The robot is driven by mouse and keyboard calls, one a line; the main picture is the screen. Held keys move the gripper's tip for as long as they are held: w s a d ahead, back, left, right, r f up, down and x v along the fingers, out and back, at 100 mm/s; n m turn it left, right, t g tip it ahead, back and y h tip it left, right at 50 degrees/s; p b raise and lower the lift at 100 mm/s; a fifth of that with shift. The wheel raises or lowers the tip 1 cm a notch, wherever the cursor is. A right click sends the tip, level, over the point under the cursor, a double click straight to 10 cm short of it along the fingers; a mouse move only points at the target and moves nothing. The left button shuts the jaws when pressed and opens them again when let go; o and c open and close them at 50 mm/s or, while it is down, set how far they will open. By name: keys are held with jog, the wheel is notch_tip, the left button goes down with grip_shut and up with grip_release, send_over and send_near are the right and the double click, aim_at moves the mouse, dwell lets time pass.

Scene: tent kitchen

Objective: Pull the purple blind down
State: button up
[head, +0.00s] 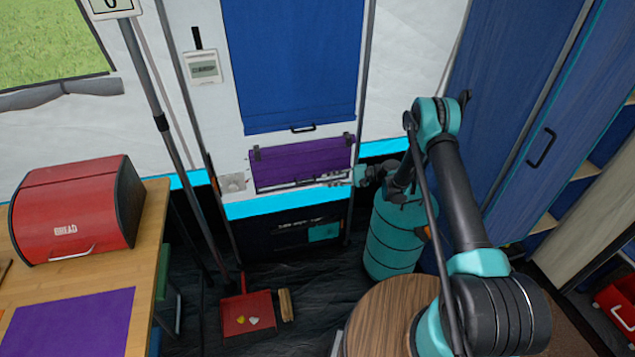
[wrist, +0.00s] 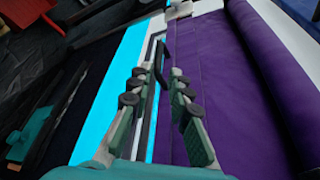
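The purple blind (head: 300,163) hangs as a short panel below a blue blind in the head view. In the wrist view its purple cloth (wrist: 225,75) fills the right half. A dark handle (wrist: 163,48) runs along the blind's lower edge. My gripper (head: 338,179) is at the right end of that edge. In the wrist view my gripper (wrist: 159,74) has its two fingers apart, with the handle showing between them. I cannot tell whether either finger touches the handle.
The blue blind (head: 290,65) with its own small handle is above. A teal cylinder (head: 392,240) stands below my arm, beside a round wooden table (head: 385,310). A red dustpan (head: 247,312) is on the floor. A red bread box (head: 78,210) sits on the left table.

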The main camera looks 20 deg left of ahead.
jog(key=shift+v, duration=1)
jog(key=shift+a, duration=0.1)
jog(key=shift+c, duration=1.3)
jog(key=a+h, duration=0.1)
jog(key=s+a+n+h, duration=0.1)
jog(key=a, duration=0.2)
jog(key=shift+s+a+r+h, duration=0.1)
jog(key=shift+s+r+h, duration=0.15)
jog(key=shift+r+h, duration=0.15)
grip_shut()
jog(key=s+a+r+n+t+h, duration=0.25)
jog(key=r+n+t+h, duration=0.2)
jog(key=r, duration=0.25)
jog(key=s+a+r+n+t+h, duration=0.1)
jog(key=s+r+n+t+h, duration=0.2)
jog(key=r+n+h, duration=0.25)
send_near(314, 176)
notch_tip(314, 176, down, 6)
jog(key=s+a, duration=0.1)
jog(key=a, duration=0.1)
jog(key=shift+s+a+m, duration=0.3)
jog(key=shift+a+m, duration=0.05)
jog(key=shift+m, duration=0.05)
